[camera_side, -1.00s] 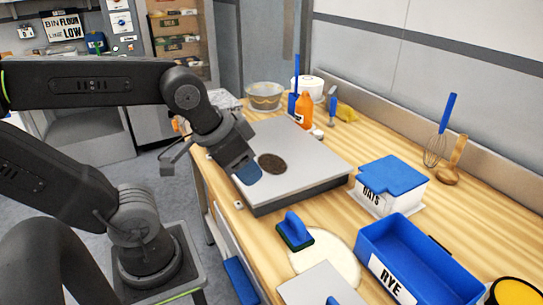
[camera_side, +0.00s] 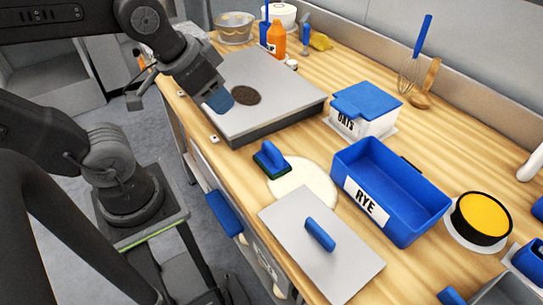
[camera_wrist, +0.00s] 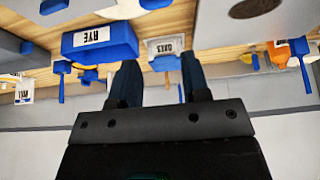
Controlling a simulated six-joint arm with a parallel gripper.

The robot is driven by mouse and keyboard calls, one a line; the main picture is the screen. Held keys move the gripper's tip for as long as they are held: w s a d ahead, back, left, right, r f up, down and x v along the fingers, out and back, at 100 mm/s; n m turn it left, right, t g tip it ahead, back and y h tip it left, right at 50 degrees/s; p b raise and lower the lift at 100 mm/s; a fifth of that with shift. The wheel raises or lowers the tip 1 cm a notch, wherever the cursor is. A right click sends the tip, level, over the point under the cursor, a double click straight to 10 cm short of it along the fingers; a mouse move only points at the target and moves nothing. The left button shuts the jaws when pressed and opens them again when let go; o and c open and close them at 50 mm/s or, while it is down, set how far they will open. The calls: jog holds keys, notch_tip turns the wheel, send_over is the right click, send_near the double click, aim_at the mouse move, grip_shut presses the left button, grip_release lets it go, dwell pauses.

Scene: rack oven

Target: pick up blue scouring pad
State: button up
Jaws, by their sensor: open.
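The blue scouring pad (camera_side: 271,160), with a blue grip on top and a dark green underside, lies on the wooden counter at the edge of a pale round patch. In the wrist view a blue piece at the top edge, cut off by the frame, may be the same pad. My gripper (camera_side: 218,100) is over the left edge of the grey metal plate, beside its dark disc, apart from the pad and farther back. It also shows in the wrist view (camera_wrist: 160,75), with two dark blue fingers spread and nothing between them.
The grey plate (camera_side: 285,112) stands behind the pad. The blue RYE bin (camera_side: 418,210) and white OATS box (camera_side: 375,124) are to its right. A flat metal lid (camera_side: 285,228) with a blue handle lies in front. Bottles and utensils stand along the wall.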

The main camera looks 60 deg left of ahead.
jog(key=shift+o, duration=0.4)
jog(key=shift+o, duration=0.8)
